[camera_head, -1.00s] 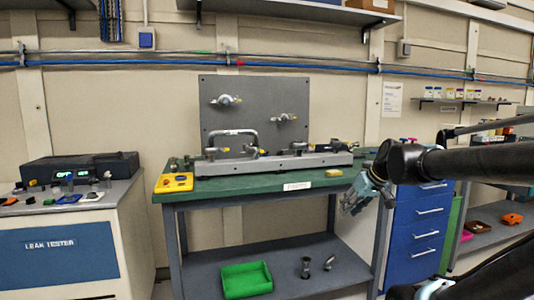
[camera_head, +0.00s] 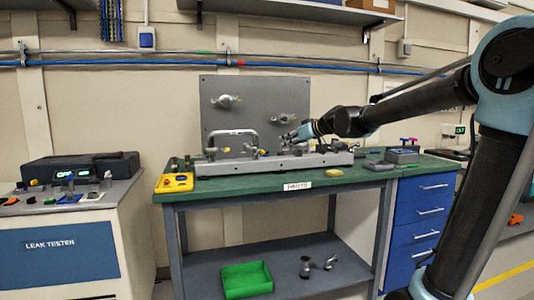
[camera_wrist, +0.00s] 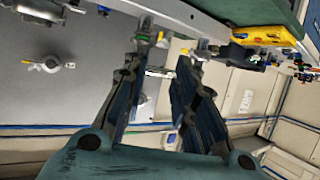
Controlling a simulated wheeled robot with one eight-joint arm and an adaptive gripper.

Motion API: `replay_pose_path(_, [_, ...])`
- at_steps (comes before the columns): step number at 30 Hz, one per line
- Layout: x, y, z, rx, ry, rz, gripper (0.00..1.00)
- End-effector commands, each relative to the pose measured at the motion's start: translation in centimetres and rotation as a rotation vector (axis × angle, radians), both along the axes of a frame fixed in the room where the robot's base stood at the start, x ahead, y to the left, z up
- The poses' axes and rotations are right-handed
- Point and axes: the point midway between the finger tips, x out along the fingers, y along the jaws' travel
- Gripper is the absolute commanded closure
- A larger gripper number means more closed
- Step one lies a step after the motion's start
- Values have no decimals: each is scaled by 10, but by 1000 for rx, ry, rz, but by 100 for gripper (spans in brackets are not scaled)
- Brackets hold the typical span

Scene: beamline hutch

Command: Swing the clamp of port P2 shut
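The manifold rail (camera_head: 275,163) lies along the green bench top, with a bent metal pipe (camera_head: 235,132) and several small port fittings and clamps on it. Port labels are too small to read, so I cannot tell which clamp is P2's. My gripper (camera_head: 291,137) is above the right half of the rail, close to a fitting (camera_head: 299,149). In the wrist view the gripper (camera_wrist: 165,58) has its two fingers apart with nothing held. The rail (camera_wrist: 190,18) crosses the top there, and fittings with yellow-tipped parts (camera_wrist: 146,38) show near the fingertips. Contact cannot be told.
A grey panel (camera_head: 256,92) with two valves stands behind the rail. A yellow box (camera_head: 174,183) is at the bench's left end, and a small yellow block (camera_head: 334,173) lies at the front. A green tray (camera_head: 246,279) and loose metal parts are on the lower shelf.

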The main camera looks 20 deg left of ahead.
Motion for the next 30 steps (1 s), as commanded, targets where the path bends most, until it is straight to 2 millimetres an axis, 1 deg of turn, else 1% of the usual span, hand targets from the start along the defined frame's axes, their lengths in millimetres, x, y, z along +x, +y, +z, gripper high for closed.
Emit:
replay_pose_path(1, [4, 6, -3, 0, 0, 1, 74])
replay_pose_path(21, [51, 78, -39, 0, 1, 0, 74])
replay_pose_path(30, [70, 107, -53, 0, 1, 0, 74])
